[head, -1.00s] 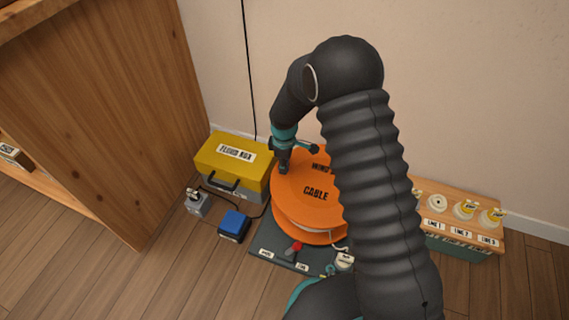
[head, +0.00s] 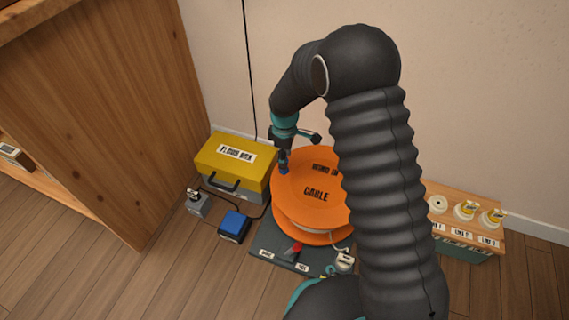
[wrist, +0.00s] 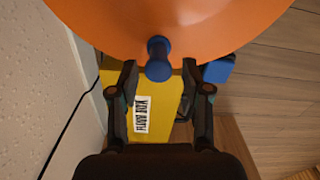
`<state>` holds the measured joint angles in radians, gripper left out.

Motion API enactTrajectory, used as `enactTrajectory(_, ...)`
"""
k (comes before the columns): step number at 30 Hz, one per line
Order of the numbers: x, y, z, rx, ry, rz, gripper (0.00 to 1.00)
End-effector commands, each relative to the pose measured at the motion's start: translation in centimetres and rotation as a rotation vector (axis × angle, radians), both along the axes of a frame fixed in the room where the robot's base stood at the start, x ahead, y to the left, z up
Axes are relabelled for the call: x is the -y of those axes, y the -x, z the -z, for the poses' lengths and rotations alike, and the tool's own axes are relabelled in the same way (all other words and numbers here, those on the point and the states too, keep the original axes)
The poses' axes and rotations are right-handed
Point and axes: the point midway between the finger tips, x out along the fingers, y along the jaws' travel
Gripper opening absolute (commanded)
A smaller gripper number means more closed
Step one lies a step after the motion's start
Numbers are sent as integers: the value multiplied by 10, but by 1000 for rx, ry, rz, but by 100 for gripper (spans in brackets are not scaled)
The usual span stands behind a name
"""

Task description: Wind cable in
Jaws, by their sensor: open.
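The orange cable reel (head: 312,205), labelled CABLE, lies flat on a dark base plate (head: 270,245). A blue crank knob (head: 284,167) stands up from the reel's far-left rim. In the wrist view the knob (wrist: 158,58) lies between the two fingertips of my gripper (wrist: 158,70), with space on both sides. In the head view my gripper (head: 284,148) is just above the knob, open and empty. A red lever (head: 292,248) sits on the plate's front. A pale cable end or plug (head: 345,262) is beside the reel. My arm hides the reel's right side.
A yellow-lidded box (head: 228,160) stands close left of the reel. A blue box (head: 234,226) and a small grey switch box (head: 197,203) are on the floor. A wooden socket box (head: 475,218) stands right. A wooden cabinet (head: 110,110) is left, the wall behind.

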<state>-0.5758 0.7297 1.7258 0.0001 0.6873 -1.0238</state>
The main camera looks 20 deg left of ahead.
Motion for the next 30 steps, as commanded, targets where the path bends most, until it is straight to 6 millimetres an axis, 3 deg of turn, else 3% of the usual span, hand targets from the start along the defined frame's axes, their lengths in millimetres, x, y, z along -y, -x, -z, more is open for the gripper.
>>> enactTrajectory(6,0,0,-43,1,-1,0,48)
enactTrajectory(12,0,0,-65,-1,1,0,48)
enactTrajectory(30,0,1,-70,-2,1,1,48)
